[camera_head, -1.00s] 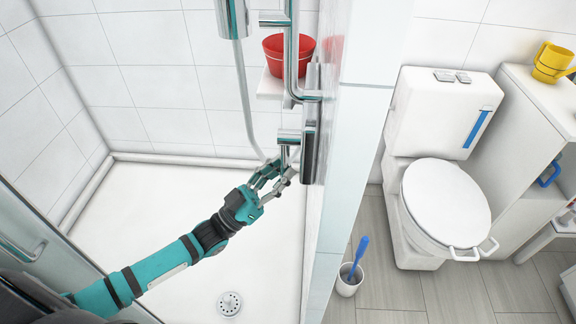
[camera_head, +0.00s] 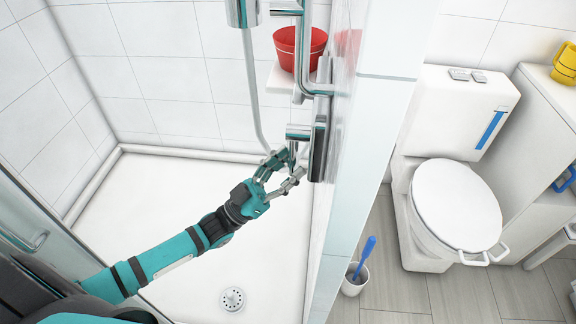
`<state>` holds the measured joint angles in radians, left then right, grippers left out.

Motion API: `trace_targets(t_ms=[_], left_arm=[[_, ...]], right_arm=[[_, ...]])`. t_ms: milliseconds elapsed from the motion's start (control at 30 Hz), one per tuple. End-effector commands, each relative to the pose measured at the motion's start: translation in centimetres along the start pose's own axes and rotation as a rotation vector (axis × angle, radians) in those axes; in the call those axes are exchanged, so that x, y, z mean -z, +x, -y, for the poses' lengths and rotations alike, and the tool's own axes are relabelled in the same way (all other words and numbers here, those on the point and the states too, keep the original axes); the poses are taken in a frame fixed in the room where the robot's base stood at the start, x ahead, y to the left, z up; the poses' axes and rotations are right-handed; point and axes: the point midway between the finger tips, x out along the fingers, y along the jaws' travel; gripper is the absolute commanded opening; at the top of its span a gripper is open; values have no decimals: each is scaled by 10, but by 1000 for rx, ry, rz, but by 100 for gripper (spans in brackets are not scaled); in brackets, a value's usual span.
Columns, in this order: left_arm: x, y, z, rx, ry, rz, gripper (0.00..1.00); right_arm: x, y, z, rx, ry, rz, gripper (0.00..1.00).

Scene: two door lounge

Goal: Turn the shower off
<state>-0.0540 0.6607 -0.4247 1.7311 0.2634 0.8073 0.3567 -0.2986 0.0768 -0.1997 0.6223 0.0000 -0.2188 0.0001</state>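The shower fixture (camera_head: 318,130) is a chrome unit on the partition wall, with pipes and a cylindrical control body. A chrome shower head (camera_head: 241,12) hangs at the top, with a hose running down from it. My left gripper (camera_head: 288,168) is at the lower end of the fixture, just below the chrome body, with its fingers apart. I cannot tell whether the fingers touch the fixture. No water is visible. My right gripper is not in view.
A red bucket (camera_head: 299,48) stands on a white shelf (camera_head: 287,84) behind the pipes. The glass partition (camera_head: 352,150) separates the shower from the toilet (camera_head: 455,205) and a brush holder (camera_head: 354,279). The shower floor (camera_head: 150,200) is clear around the drain (camera_head: 233,299).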

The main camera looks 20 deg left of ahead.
Motion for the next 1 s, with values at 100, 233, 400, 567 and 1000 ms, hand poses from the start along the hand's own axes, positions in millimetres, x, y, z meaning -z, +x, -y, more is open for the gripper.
trace_targets(t_ms=[100, 233, 400, 567, 1000], left_arm=[[0, 0, 0, 0, -1, 0, 44], [0, -4, 0, 1, -1, 2, 44], [-1, -28, 0, 2, -2, 5, 44], [-1, -63, 0, 2, -1, 6, 44], [0, -120, 0, 1, 0, 1, 44]], right_arm=[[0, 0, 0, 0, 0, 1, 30], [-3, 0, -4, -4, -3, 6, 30], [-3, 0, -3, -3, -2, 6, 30], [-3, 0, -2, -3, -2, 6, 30], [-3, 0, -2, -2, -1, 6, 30]])
